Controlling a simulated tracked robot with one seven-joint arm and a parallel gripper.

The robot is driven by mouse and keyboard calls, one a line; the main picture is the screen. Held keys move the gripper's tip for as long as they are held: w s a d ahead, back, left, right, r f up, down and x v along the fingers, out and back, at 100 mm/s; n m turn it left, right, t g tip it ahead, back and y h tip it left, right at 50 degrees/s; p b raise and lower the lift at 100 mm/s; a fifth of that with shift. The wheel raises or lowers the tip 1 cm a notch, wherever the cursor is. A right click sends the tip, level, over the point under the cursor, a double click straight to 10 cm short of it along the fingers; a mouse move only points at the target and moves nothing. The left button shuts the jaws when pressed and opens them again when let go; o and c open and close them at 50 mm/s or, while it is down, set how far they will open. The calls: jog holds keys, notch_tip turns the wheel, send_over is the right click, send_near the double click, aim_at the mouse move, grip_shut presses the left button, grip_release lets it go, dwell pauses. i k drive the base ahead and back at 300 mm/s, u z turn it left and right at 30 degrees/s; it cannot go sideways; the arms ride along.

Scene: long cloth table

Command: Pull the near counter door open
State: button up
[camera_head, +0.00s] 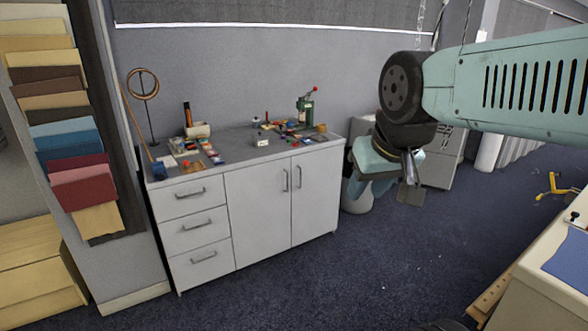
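A white counter (202,231) with a grey top stands against the grey wall. It has two doors side by side: a left door (258,222) and a right door (316,205). Both look closed. Each has an upright metal handle by the middle seam, the left door's handle (285,180) and the right door's handle (298,177). I cannot tell which door is meant by near. My gripper (411,190) hangs from my teal arm, to the right of the counter and apart from both handles. Its fingers point down and are small; their opening is unclear.
Three drawers (202,226) with bar handles fill the counter's left side. Small tools and a green press (305,108) stand on top. A pale bin (357,197) and a cabinet (441,168) stand to the right. Dark carpet (340,275) before the counter is clear. A table edge (530,275) is at lower right.

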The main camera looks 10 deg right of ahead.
aim_at(316, 175)
jog(key=u, duration=0.1)
jog(key=i, duration=2.15)
jog(key=z, duration=2.5)
jog(key=i, duration=0.65)
jog(key=u, duration=3.55)
jog(key=k, duration=0.1)
jog(key=z, duration=1.15)
